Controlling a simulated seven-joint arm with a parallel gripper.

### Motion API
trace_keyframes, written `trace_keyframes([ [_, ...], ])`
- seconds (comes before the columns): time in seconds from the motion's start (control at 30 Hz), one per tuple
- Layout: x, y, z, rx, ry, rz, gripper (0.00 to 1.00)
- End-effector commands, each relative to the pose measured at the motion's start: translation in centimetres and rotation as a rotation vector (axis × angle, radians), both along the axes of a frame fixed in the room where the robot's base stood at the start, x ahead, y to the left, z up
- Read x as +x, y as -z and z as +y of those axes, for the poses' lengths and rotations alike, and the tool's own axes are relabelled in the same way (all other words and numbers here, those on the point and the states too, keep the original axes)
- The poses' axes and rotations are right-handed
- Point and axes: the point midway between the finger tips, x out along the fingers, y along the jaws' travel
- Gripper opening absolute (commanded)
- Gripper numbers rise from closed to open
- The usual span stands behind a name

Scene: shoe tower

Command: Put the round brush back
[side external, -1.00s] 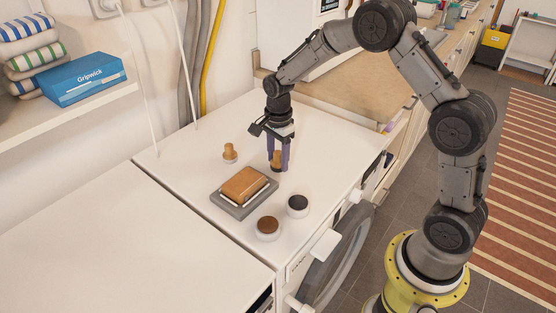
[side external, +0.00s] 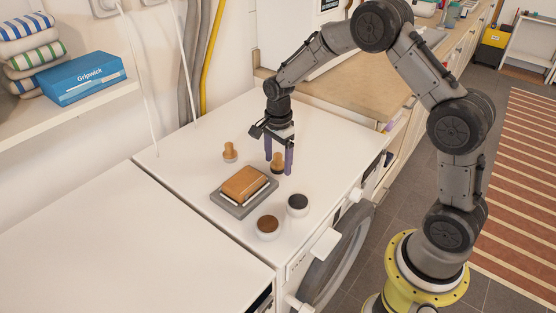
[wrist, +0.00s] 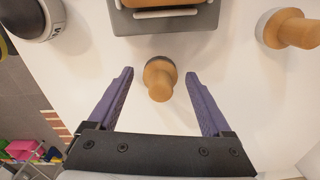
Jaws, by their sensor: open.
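A small round brush (side external: 277,163) with a wooden knob handle stands upright on the white machine top, behind the grey tray. My gripper (side external: 279,168) is above and around it with purple fingers. In the wrist view the brush (wrist: 160,79) sits between the open fingertips of my gripper (wrist: 160,75), with clear gaps on both sides. A second round brush (side external: 230,152) with a similar knob handle stands to the left; it also shows at the upper right of the wrist view (wrist: 288,29). Its bristles look pale.
A grey tray (side external: 239,210) holds a large wooden-backed brush (side external: 245,182). Two round pots stand in front: one with brown content (side external: 268,228), one with dark content (side external: 298,205). The machine top at left (side external: 110,240) is clear.

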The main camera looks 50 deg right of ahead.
Motion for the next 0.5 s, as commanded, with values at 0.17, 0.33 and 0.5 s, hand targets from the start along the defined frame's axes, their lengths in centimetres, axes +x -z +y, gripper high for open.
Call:
trace_keyframes([
  [0.17, 0.1, -2.4, 0.0, -0.001, 0.000, -0.006, 0.84],
  [0.33, 0.1, -6.0, 0.0, -0.001, 0.000, -0.007, 0.84],
  [0.5, 0.0, -9.2, 0.0, -0.001, 0.000, -0.006, 0.84],
])
